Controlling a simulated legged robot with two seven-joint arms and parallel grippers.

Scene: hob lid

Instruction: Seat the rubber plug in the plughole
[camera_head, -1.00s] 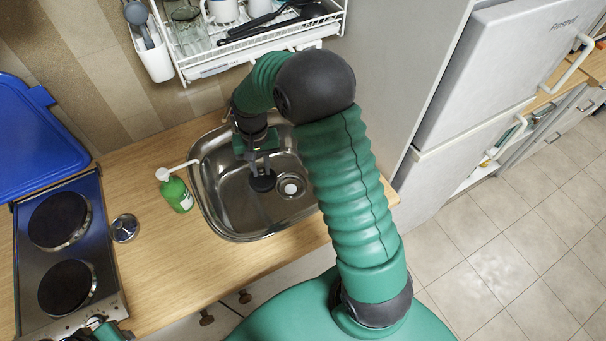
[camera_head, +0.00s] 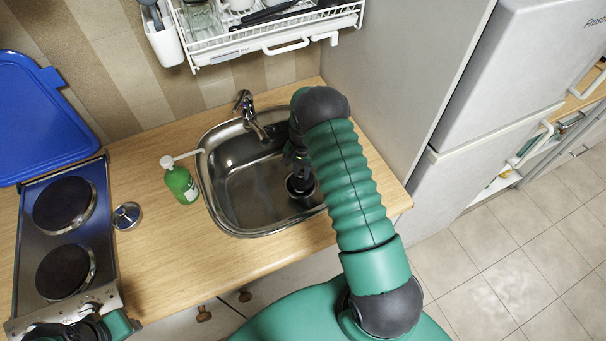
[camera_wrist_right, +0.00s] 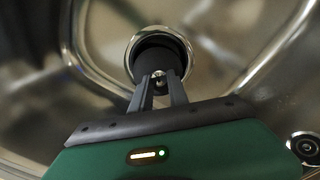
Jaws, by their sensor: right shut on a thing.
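My right gripper (camera_head: 297,165) reaches down into the steel sink and is partly hidden by my arm. In the right wrist view its fingers (camera_wrist_right: 158,92) are shut on the small metal knob on top of the dark rubber plug (camera_wrist_right: 160,52). The plug lies inside the outline of the plughole's bright metal rim (camera_wrist_right: 131,46). I cannot tell whether it is in the hole or just above it. In the head view the plug (camera_head: 300,184) shows as a dark disc over the plughole. Part of my left gripper (camera_head: 92,328) shows at the bottom left; its jaws are unclear.
The sink (camera_head: 225,205) has a tap (camera_head: 246,108) at its back edge. A green soap bottle (camera_head: 181,184) stands left of the sink. A metal lid (camera_head: 127,215) lies between it and the hob (camera_head: 85,245). A dish rack (camera_head: 270,38) hangs above.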

